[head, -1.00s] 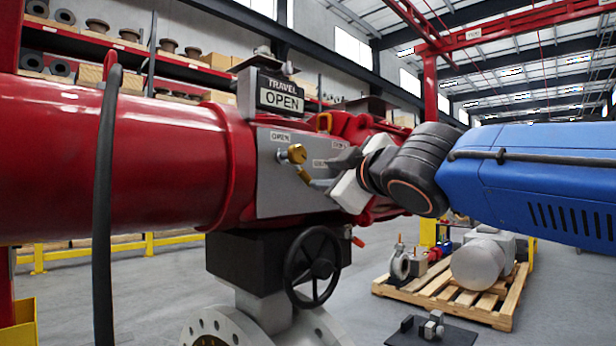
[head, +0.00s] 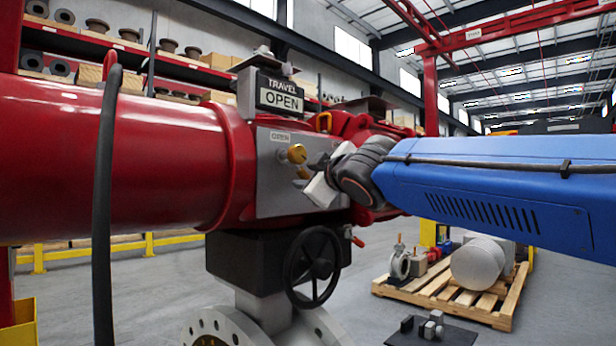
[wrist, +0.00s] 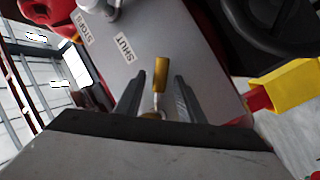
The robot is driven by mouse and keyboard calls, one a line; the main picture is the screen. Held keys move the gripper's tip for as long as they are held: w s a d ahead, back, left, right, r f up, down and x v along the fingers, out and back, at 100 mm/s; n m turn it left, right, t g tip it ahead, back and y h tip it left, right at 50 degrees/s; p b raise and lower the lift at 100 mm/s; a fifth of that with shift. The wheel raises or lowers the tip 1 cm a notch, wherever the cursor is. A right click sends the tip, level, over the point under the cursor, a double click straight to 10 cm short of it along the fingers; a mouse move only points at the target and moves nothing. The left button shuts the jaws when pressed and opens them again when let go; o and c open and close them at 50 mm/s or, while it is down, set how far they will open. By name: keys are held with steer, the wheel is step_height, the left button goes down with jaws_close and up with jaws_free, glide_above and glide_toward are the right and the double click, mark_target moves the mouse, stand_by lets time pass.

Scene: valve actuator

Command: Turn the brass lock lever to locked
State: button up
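The brass lock lever (wrist: 161,75) shows in the wrist view as a short brass bar with a paler stem, against a grey plate (wrist: 150,30). My gripper (wrist: 160,82) is open, with one dark finger on each side of the lever and a visible gap to both. In the head view my gripper (head: 306,174) is at the plate's right part, just below a round brass knob (head: 297,153). The fingers hide much of the lever there.
The red actuator cylinder (head: 110,155) fills the left. A TRAVEL OPEN indicator (head: 280,95) stands above the plate. A black handwheel (head: 313,267) is below my gripper. A yellow block (wrist: 290,88) with a red end is at the right in the wrist view. A loaded pallet (head: 445,290) is on the floor.

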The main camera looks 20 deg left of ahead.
jaws_close()
steer(key=shift+s+f, duration=0.1)
steer(key=shift+s+a+f+m+g+h, duration=0.25)
steer(key=shift+s+m+g, duration=0.4)
steer(key=shift+m, duration=0.6)
steer(key=shift+s+a+f+m+g+h, duration=0.15)
steer(key=shift+s+a+f+m+g, duration=0.15)
steer(key=shift+s+m+g, duration=0.65)
steer(key=shift+s+a+f+m+g+h, duration=0.2)
steer(key=shift+s+a+f+m+g, duration=0.15)
steer(key=shift+m, duration=1.15)
steer(key=shift+s, duration=0.15)
